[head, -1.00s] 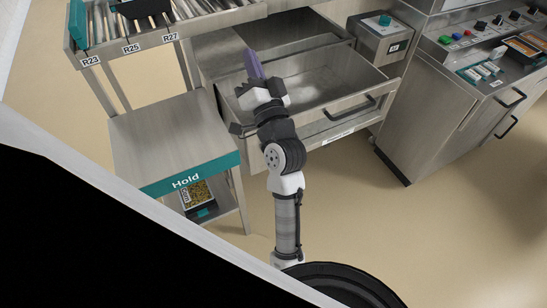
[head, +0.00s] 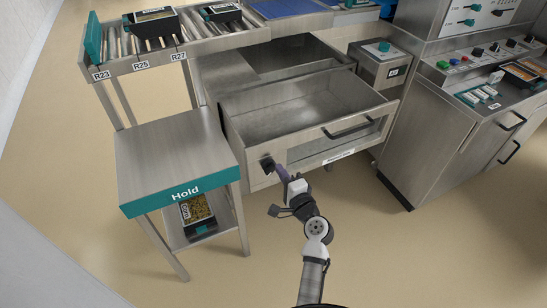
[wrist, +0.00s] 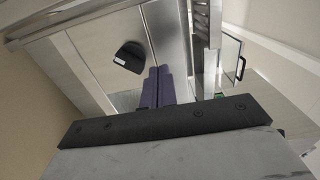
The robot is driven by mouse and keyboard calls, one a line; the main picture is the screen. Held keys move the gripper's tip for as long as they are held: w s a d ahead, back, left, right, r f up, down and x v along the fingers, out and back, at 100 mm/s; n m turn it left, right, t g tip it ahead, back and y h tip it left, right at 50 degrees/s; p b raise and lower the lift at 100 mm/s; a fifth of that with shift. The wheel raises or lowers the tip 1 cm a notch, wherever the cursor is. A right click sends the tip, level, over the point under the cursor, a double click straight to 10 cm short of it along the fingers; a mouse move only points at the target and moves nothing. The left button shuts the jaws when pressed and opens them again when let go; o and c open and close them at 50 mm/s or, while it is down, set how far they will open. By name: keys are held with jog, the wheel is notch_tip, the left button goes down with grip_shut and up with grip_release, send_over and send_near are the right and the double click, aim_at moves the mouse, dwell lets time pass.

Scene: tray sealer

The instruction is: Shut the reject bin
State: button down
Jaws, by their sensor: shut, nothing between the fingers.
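A steel drawer (head: 235,128), which I take to be the reject bin, stands pulled out and open under the machine; its label is too small to read. Its inside looks empty. Its front has a dark bar handle (head: 347,131) on the right and a black fitting (head: 267,163) at the lower left. My gripper (head: 281,171) has purple fingers and is in front of the drawer's lower left front, close to the black fitting; I cannot tell whether it touches. In the wrist view, the fingers (wrist: 158,87) are together and empty, pointing towards a steel panel.
A steel table marked Hold (head: 165,140) stands left of the drawer, with a filled tray (head: 196,213) on its lower shelf. A roller rack (head: 143,60) is behind it. A control cabinet (head: 450,125) stands at the right. The floor in front of the drawer is clear.

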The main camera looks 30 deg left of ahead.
aim_at(269, 153)
jog(key=p+x, duration=0.1)
jog(key=x, duration=0.4)
jog(key=shift+w+a, duration=0.15)
jog(key=shift+a, duration=0.1)
